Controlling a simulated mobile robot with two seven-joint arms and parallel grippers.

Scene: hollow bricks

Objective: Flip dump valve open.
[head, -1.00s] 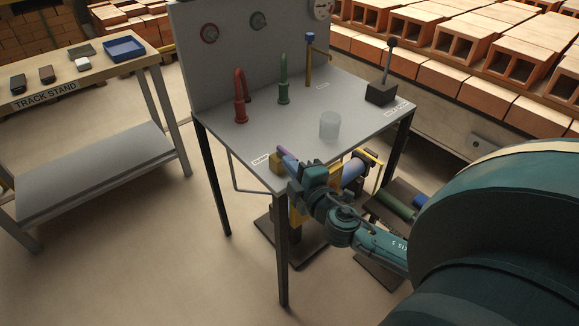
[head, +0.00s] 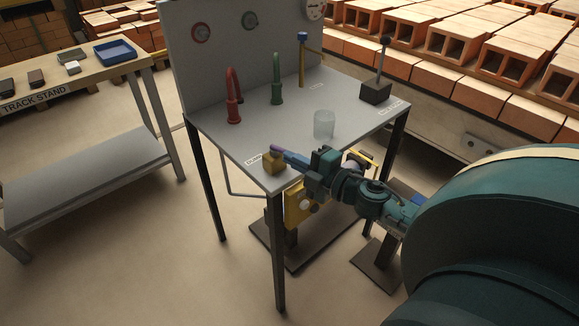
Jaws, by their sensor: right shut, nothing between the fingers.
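The dump valve is a small yellow block (head: 273,164) at the front left corner of the grey table, beside a white label that seems to read DUMP. A short purple handle (head: 277,148) shows on top of it. My right gripper (head: 288,156) reaches in from the right along the table's front edge. Its blue fingertips are shut and empty, at or very close to the handle; I cannot tell whether they touch it. The gripper hides part of the handle, so its exact angle is unclear. My left gripper is not in view.
On the table (head: 240,134) stand a red tap (head: 233,100), a green tap (head: 277,82), a clear cup (head: 324,124) and a black lever box (head: 376,92). A yellow box (head: 297,204) sits below the front edge. A track stand (head: 75,86) is at left; bricks lie behind.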

